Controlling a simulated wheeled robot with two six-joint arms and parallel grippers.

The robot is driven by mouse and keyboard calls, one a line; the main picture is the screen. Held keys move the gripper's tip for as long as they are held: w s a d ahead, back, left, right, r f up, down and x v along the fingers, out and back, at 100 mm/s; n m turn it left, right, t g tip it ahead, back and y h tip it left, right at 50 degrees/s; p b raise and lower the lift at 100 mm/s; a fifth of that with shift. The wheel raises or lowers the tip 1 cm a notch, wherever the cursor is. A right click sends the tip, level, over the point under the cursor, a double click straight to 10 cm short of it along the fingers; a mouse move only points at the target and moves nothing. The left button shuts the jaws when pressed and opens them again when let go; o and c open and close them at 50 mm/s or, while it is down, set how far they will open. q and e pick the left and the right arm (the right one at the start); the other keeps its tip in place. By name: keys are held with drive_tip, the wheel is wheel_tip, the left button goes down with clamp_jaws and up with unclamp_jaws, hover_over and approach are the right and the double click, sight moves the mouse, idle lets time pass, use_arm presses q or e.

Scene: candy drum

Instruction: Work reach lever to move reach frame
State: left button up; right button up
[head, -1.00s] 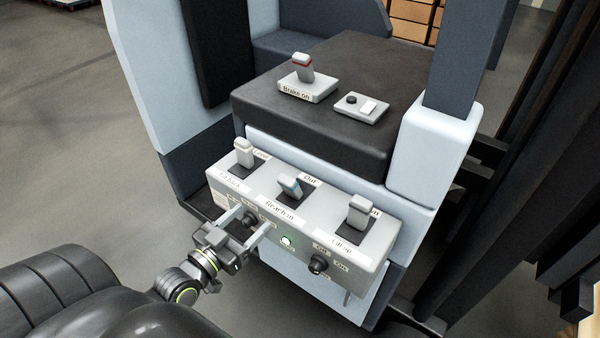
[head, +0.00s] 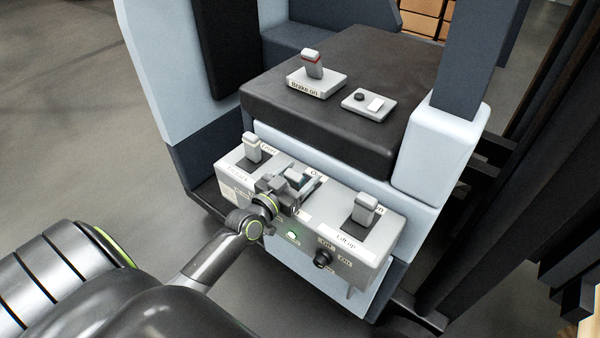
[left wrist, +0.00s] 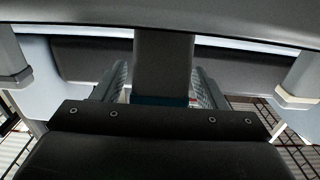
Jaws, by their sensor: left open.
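The reach lever (head: 299,178) is the middle one of three grey levers on the control panel (head: 228,186). My left gripper (head: 290,184) is at this lever, open, with its fingers around it; its tips are partly hidden in the head view. In the left wrist view a grey upright block, which looks like the reach lever (left wrist: 164,65), stands between the two ribbed fingers. I cannot tell whether either finger touches it. My right gripper is in neither view. The reach frame cannot be made out.
The tilt lever (head: 253,148) stands left of my gripper and the lift lever (head: 364,208) right of it. The brake lever (head: 313,66) sits on the dark console above.

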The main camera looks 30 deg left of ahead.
use_arm(q)
drive_tip(key=shift+w, duration=0.35)
drive_tip(key=shift+c, duration=0.2)
